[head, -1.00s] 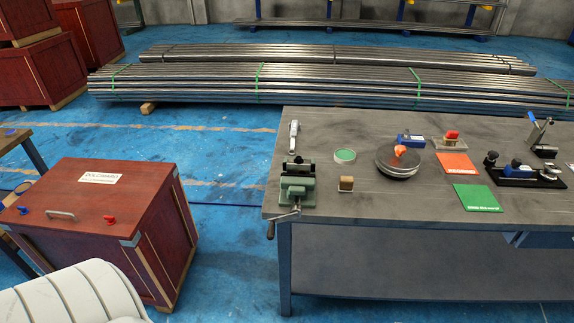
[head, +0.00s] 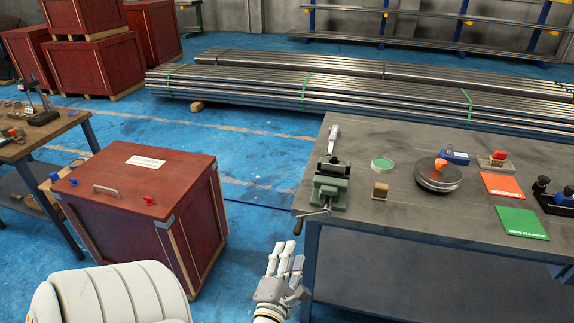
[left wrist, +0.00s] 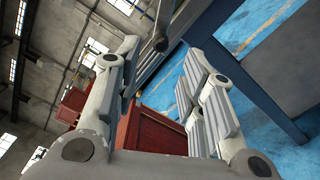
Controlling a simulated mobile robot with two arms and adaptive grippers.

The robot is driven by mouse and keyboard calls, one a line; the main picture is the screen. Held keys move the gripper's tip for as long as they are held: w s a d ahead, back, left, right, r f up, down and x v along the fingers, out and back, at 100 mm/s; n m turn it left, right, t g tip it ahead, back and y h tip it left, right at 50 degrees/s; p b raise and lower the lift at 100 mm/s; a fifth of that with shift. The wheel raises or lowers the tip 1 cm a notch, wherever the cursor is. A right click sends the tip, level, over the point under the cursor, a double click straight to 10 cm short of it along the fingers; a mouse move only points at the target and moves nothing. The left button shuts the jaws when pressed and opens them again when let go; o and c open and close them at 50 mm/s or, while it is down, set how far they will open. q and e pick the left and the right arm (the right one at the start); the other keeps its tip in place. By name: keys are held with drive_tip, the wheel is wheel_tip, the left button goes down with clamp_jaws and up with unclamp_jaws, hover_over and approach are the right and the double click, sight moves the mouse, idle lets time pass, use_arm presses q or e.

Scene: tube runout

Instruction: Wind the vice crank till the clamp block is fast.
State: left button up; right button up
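The green vice (head: 331,187) stands at the left front corner of the grey workbench. Its crank (head: 308,217) sticks out past the front edge, with a dark handle hanging down. My left gripper (head: 285,258) is below and left of the crank, fingers pointing up, open and empty, apart from the handle. In the left wrist view the spread fingers (left wrist: 162,65) have a dark rod end (left wrist: 160,44), probably the crank handle, beyond their tips. A small brown block (head: 380,190) sits on the bench right of the vice; whether it is the clamp block I cannot tell. My right gripper is out of view.
The workbench (head: 420,215) also bears a green-topped tin (head: 382,163), a round metal piece with an orange knob (head: 438,176), and red and green cards. A red crate (head: 140,200) stands to the left. Blue floor lies between crate and bench.

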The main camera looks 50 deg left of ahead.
sight(296, 234)
use_arm(q)
drive_tip(key=shift+p+x, duration=0.45)
drive_tip(key=shift+x, duration=3.6)
clamp_jaws()
